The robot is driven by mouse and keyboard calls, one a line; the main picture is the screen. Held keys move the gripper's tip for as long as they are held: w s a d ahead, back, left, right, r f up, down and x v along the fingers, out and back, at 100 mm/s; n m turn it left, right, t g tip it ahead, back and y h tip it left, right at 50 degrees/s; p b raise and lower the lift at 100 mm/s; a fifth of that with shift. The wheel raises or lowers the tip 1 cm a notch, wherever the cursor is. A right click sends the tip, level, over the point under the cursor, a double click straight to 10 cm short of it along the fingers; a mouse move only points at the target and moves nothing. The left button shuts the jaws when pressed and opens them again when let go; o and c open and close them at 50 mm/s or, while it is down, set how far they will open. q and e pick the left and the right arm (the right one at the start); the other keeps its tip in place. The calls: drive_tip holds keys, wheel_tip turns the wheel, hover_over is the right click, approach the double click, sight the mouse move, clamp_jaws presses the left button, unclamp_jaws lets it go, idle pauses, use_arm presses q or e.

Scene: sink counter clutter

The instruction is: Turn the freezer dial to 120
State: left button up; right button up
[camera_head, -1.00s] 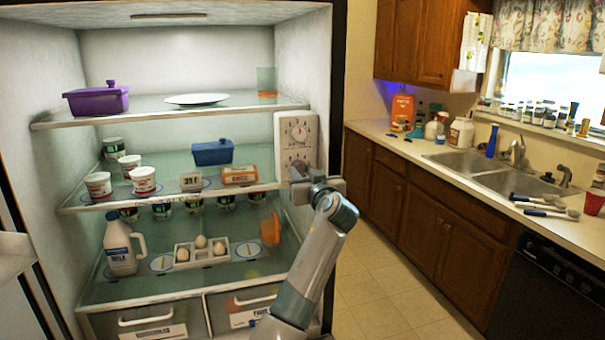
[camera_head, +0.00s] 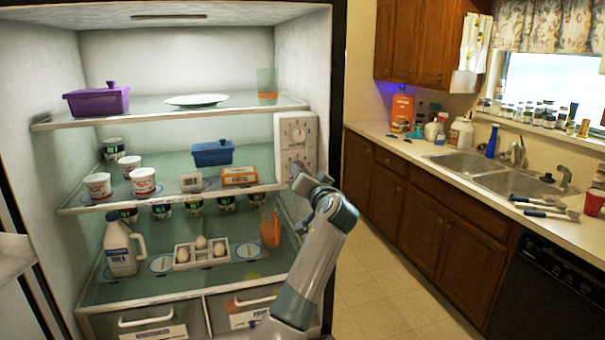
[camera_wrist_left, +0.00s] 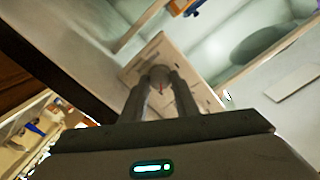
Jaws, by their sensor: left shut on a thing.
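A white control panel (camera_head: 309,150) is mounted on the fridge's right inner wall and has two round dials, one above the other. The upper dial (camera_head: 298,132) is uncovered. My left gripper (camera_head: 295,170) is at the lower dial, partly covering it in the head view. In the left wrist view, my left gripper (camera_wrist_left: 160,88) is shut on the grey dial knob (camera_wrist_left: 160,73), with a finger on either side. A small red mark shows on the knob. The panel's lettering is too small to read. My right gripper is not in view.
Glass shelves left of the panel hold a blue container (camera_head: 212,153), an orange box (camera_head: 240,176), a milk jug (camera_head: 121,250) and an egg tray (camera_head: 216,258). The fridge's dark edge (camera_head: 337,100) is close to the panel's right. The floor beyond is clear.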

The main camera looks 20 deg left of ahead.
use_arm(q)
drive_tip(key=shift+m, duration=0.5)
drive_tip(key=o, duration=1)
drive_tip(key=shift+c, duration=0.2)
drive_tip(key=shift+o, duration=0.5)
